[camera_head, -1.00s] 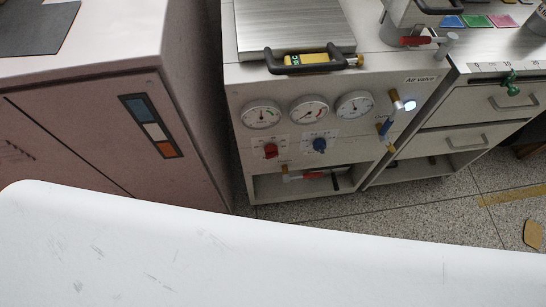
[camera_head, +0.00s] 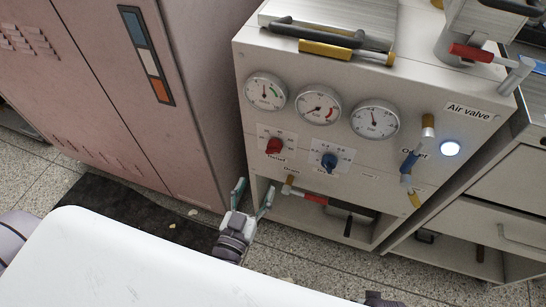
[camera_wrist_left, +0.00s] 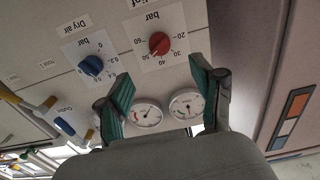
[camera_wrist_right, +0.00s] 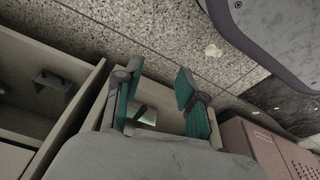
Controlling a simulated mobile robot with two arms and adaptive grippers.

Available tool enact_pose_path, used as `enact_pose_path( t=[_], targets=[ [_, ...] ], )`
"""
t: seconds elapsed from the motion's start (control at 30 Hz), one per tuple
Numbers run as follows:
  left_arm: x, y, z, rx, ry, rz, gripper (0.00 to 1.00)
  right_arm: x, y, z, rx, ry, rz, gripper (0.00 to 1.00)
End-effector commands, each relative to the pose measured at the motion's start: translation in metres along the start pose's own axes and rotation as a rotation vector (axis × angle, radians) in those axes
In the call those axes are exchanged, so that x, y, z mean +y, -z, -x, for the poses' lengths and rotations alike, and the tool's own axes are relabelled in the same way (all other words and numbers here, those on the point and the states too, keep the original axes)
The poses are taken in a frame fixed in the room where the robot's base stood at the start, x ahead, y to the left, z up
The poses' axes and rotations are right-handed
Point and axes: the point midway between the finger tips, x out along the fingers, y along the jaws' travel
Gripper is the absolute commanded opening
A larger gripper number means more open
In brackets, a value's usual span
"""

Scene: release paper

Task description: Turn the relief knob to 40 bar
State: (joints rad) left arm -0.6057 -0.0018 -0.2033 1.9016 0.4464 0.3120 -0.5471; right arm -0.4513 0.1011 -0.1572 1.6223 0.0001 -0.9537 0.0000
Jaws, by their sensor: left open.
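The red relief knob (camera_head: 274,146) is on the front panel below the left gauge (camera_head: 266,91). In the left wrist view the red knob (camera_wrist_left: 159,43) sits on a white plate with a bar scale marked 20, 40 and 60. The number it points to is too small to tell. My left gripper (camera_head: 254,188) is open and empty, below and left of the knob and apart from it. In its wrist view the fingertips (camera_wrist_left: 160,78) stand apart below the knob. My right gripper (camera_wrist_right: 157,78) is open and empty, over the floor and cabinets.
A blue knob (camera_head: 329,160) is right of the red one. A pink cabinet (camera_head: 80,90) stands close on the left. An open shelf (camera_head: 340,218) lies under the panel.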

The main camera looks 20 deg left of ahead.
Motion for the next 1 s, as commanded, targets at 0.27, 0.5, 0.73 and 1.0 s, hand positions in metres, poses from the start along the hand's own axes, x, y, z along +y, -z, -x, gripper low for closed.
enact_pose_path(
  t=[0.27, 0.5, 0.73, 1.0],
  targets=[
    [0.0, 0.0, -0.061, 0.003, 0.001, 0.004, 0.67, 0.001, 0.011, 0.013, 0.012, -0.002, -0.002, 0.4],
    [0.0, -0.001, -0.102, 0.0, 0.0, 0.002, 0.67, 0.002, 0.018, 0.025, 0.019, -0.003, -0.003, 0.4],
    [0.0, -0.001, -0.118, -0.003, -0.001, 0.001, 0.67, 0.002, 0.021, 0.031, 0.021, -0.003, -0.004, 0.4],
    [0.0, -0.001, -0.118, -0.003, -0.001, 0.001, 0.67, 0.002, 0.021, 0.032, 0.021, -0.003, -0.004, 0.4]
  ],
)
